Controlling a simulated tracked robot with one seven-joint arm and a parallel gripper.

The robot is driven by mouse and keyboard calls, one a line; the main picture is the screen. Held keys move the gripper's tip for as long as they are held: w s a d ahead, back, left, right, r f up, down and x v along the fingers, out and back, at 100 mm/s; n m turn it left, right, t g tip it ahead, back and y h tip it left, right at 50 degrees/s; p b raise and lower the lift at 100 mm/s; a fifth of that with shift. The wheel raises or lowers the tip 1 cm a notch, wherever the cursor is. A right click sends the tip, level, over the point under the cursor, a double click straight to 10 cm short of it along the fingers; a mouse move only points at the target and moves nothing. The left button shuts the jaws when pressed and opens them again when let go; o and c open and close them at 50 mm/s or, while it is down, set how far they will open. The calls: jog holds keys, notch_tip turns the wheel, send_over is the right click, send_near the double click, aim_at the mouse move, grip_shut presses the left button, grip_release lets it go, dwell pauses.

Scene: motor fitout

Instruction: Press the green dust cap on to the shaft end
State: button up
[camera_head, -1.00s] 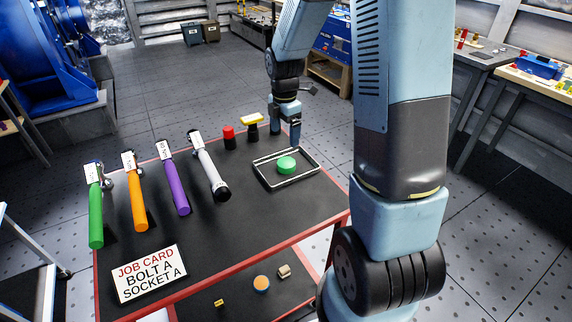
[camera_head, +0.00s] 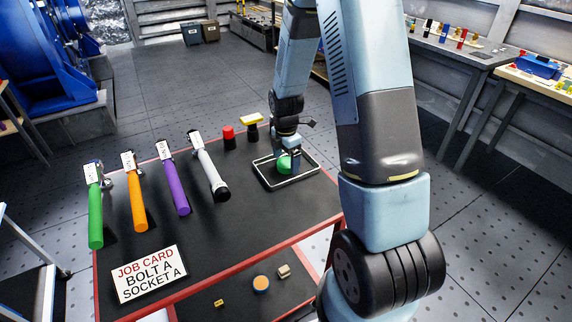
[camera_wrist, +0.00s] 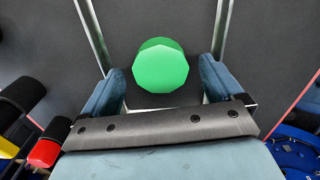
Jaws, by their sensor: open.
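The green dust cap (camera_head: 284,164) sits in a shallow metal-rimmed tray (camera_head: 288,184) on the black bench top. My gripper (camera_head: 287,160) is down at the tray, partly covering the cap in the head view. In the wrist view the cap (camera_wrist: 160,68) lies between and slightly beyond the two open fingers (camera_wrist: 160,88), with a gap on each side. Whether the fingers reach down to its level is hard to tell. No shaft end can be made out.
A red-capped black item (camera_head: 228,138) and a yellow-topped one (camera_head: 250,125) stand just left of my gripper. Several coloured-handled tools, such as the purple one (camera_head: 176,190), lie farther left. A job card (camera_head: 149,272) stands at the front. Bench top between is clear.

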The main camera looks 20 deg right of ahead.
jog(key=shift+f, duration=0.1)
jog(key=c, duration=1.1)
